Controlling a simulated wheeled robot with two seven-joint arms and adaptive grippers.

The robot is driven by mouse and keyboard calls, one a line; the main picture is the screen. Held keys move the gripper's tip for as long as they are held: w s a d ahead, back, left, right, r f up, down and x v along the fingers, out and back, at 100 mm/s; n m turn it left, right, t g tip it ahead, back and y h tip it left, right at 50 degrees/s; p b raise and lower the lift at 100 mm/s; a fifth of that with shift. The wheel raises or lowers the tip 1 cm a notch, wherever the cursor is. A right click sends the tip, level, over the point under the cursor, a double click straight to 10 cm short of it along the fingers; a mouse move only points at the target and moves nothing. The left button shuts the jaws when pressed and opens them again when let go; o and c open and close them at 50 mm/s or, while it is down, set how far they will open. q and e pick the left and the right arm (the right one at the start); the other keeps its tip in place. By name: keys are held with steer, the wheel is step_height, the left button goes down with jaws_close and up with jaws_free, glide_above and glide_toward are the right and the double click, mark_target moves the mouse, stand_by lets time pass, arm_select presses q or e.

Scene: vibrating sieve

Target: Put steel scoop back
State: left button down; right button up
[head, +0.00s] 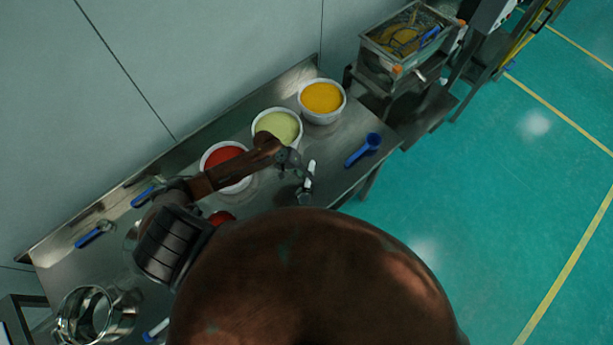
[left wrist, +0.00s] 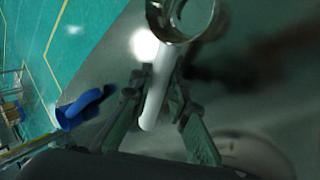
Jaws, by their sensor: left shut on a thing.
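The steel scoop (head: 305,193) has a steel cup and a white handle, and is near the right part of the steel table. My left gripper (head: 301,169) is shut on its white handle. In the left wrist view the handle of the steel scoop (left wrist: 155,100) runs between the fingers of my left gripper (left wrist: 160,82), with the round cup at the top edge. I cannot tell whether the scoop touches the table. My right gripper is not in view.
Tubs of red (head: 223,158), green (head: 277,125) and yellow (head: 321,98) material line the wall side of the table. A blue scoop (head: 363,149) lies to the right. A steel pot (head: 95,314) and blue-handled tools (head: 95,234) are at the left. The sieve (head: 408,34) stands beyond.

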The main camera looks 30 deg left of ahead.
arm_select(q)
steer(key=shift+f, duration=0.25)
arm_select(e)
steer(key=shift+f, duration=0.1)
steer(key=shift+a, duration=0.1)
arm_select(q)
steer(key=c, duration=1.9)
jaws_free()
steer(key=shift+c, duration=0.2)
steer(key=shift+o, duration=1)
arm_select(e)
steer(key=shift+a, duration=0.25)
arm_select(q)
steer(key=shift+o, duration=0.4)
steer(key=o, duration=0.4)
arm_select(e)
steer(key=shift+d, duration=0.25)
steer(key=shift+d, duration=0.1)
arm_select(q)
steer(key=shift+r, duration=0.1)
